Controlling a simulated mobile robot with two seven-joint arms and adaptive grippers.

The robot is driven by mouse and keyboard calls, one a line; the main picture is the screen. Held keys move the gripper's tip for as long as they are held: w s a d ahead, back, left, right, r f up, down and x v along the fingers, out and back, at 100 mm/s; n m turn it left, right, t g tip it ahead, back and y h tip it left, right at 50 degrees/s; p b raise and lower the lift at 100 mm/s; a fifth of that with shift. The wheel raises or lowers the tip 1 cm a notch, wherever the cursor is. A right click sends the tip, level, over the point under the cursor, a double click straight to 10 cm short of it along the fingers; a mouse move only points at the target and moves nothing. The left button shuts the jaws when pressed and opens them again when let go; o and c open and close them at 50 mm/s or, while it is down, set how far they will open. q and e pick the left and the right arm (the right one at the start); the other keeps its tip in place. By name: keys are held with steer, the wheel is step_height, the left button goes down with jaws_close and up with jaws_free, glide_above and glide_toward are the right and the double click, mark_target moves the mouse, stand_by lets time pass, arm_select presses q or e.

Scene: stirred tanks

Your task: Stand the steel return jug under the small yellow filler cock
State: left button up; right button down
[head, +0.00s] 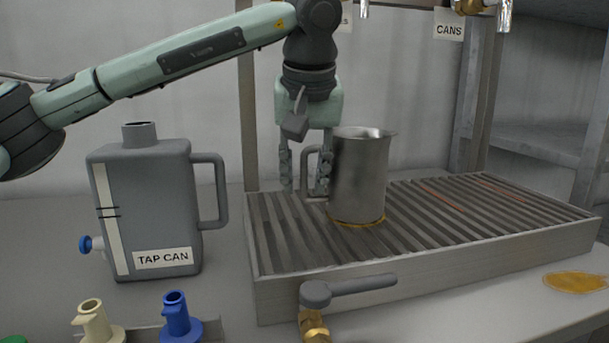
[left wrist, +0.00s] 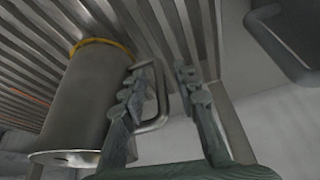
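The steel jug (head: 359,178) stands upright on the slatted drip grate, its handle (head: 307,176) toward the left. A thin yellow-orange ring (head: 358,223) shows at its base. My left gripper (head: 305,172) points down at the handle, fingers apart, one on each side of the handle's outer bar. The left wrist view also shows the jug (left wrist: 85,100) and the open fingers (left wrist: 168,80); whether the inner finger touches the handle I cannot tell. At the top edge hang a spout (head: 364,8) and a brass cock (head: 468,6); no small yellow cock is clearly identifiable. My right gripper is out of view.
A grey can labelled TAP CAN (head: 148,205) stands left of the grate (head: 460,212). A grey lever (head: 350,288) on a brass valve sits at the front. Cream (head: 92,320) and blue (head: 177,315) fittings stand front left. The grate's right side is clear.

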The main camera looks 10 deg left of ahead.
arm_select(q)
steer(key=shift+r, duration=0.2)
steer(key=v, duration=1.1)
steer(key=shift+r+p, duration=0.3)
steer(key=shift+r, duration=0.1)
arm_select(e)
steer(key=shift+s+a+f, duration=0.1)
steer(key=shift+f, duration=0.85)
arm_select(q)
steer(key=shift+s, duration=0.15)
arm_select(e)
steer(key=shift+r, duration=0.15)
